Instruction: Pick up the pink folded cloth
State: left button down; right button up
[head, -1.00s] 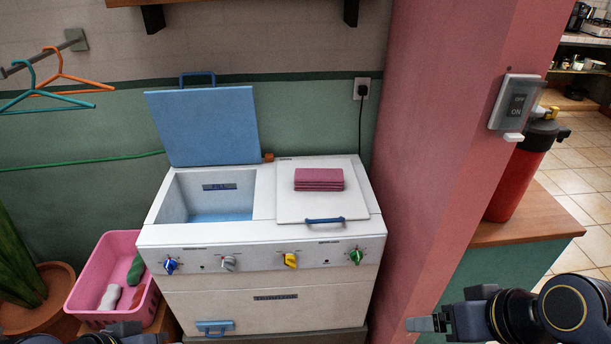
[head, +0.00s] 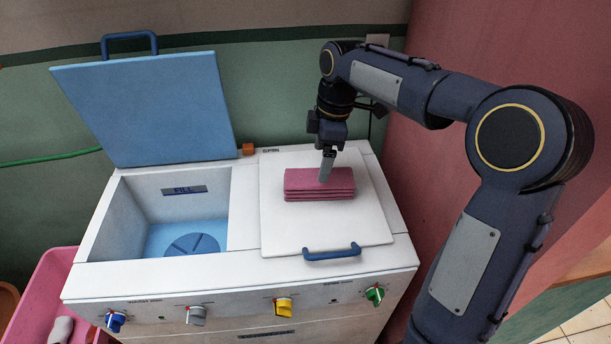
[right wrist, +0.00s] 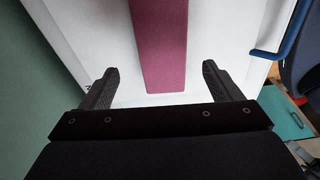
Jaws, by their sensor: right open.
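The pink folded cloth (head: 318,186) lies in a flat stack on the white closed lid (head: 375,222) on the right side of the twin-tub washer. My right gripper (head: 326,168) is above the cloth's back edge, pointing down. In the right wrist view the cloth (right wrist: 162,45) lies ahead, between the lines of the two spread fingers of the right gripper (right wrist: 160,85). The fingers are open with nothing between them, one to each side of the cloth's line. I cannot tell the exact height above the cloth. My left gripper is not in view.
The left tub (head: 185,225) is open, its blue lid (head: 150,110) raised. A blue handle (head: 332,252) sits at the white lid's front edge, above the knobs. A pink basket (head: 45,290) stands at lower left. A pink wall (head: 440,160) rises close on the right.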

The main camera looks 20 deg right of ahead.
aim_at(318, 184)
jog(key=f, duration=0.2)
jog(key=f+b, duration=0.1)
jog(key=f, duration=0.4)
jog(key=shift+a, duration=0.35)
jog(key=c, duration=1.2)
jog(key=shift+o, duration=0.2)
jog(key=shift+r, duration=0.1)
